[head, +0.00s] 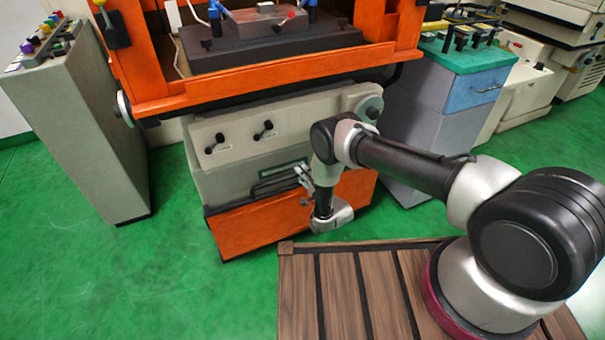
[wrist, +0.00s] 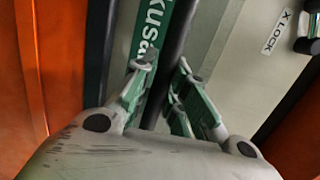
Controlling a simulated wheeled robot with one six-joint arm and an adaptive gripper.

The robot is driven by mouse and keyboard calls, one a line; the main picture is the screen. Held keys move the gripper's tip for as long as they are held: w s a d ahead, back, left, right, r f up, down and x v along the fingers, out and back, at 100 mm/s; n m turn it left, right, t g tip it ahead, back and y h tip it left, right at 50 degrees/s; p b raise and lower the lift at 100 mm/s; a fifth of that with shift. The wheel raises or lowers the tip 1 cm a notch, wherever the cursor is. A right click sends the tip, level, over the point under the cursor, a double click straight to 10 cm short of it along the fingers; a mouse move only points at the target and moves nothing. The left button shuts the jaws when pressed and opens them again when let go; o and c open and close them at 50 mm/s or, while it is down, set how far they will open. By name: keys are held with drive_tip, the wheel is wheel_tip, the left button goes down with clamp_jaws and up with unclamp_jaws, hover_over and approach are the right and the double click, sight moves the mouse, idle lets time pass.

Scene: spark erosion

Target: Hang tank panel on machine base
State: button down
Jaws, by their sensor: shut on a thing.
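The tank panel (head: 250,232) is orange, with a dark bar and a green label strip above. It stands upright at the front of the grey machine base (head: 205,135), low down. I cannot tell whether it hangs from the base or only rests against it. My gripper (head: 305,174) is at the upper part of the panel, right of its middle. In the wrist view my gripper (wrist: 165,75) is shut on a dark bar beside the green label strip (wrist: 150,35). The fingers hide part of the bar and label.
The orange machine tank (head: 250,75) overhangs the base. A grey control console (head: 85,130) stands at left, and a blue-grey cabinet (head: 430,120) stands at right. A slatted wooden platform (head: 340,290) lies in front. Green floor (head: 150,275) is clear at front left.

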drive_tip(key=shift+w+a+f, duration=0.1)
drive_tip(key=shift+w+f, duration=0.05)
drive_tip(key=shift+f, duration=0.15)
idle(0.5)
drive_tip(key=c, duration=1.3)
unclamp_jaws()
drive_tip(key=shift+c, duration=0.2)
drive_tip(key=shift+o, duration=0.3)
drive_tip(key=shift+s+f, duration=0.25)
drive_tip(key=shift+f, duration=0.15)
drive_tip(key=o, duration=0.3)
drive_tip(key=shift+o, duration=0.2)
drive_tip(key=shift+r, duration=0.1)
drive_tip(key=v, duration=0.9)
